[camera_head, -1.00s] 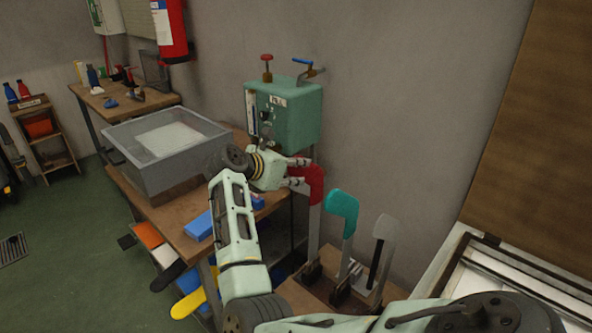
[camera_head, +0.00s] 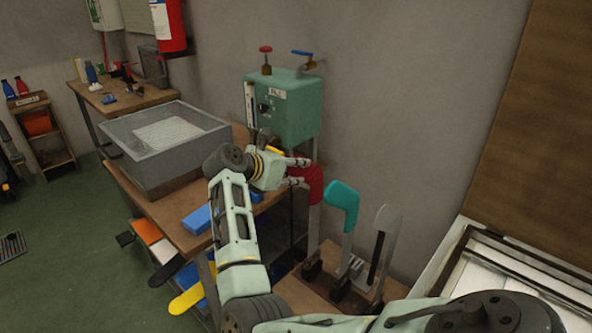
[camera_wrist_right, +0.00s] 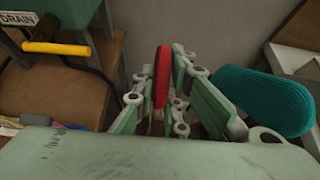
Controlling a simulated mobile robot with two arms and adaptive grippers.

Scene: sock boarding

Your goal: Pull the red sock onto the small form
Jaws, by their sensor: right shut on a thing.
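The red sock (camera_head: 314,186) is over the upper part of the leftmost form (camera_head: 314,228), whose grey lower part shows bare beneath it. My right gripper (camera_head: 299,172) reaches it from the left and is shut on the red sock at its upper part. In the right wrist view the red sock (camera_wrist_right: 162,76) stands upright and narrow between the fingers of my right gripper (camera_wrist_right: 163,92). How far down the sock sits behind the fingers is partly hidden. My left gripper is not in view.
A teal sock (camera_head: 342,201) covers the top of the middle form, close to the right of the red one. A bare grey form (camera_head: 383,246) stands further right. A green box with valves (camera_head: 291,112) is behind my gripper, and a grey basin (camera_head: 170,165) is left.

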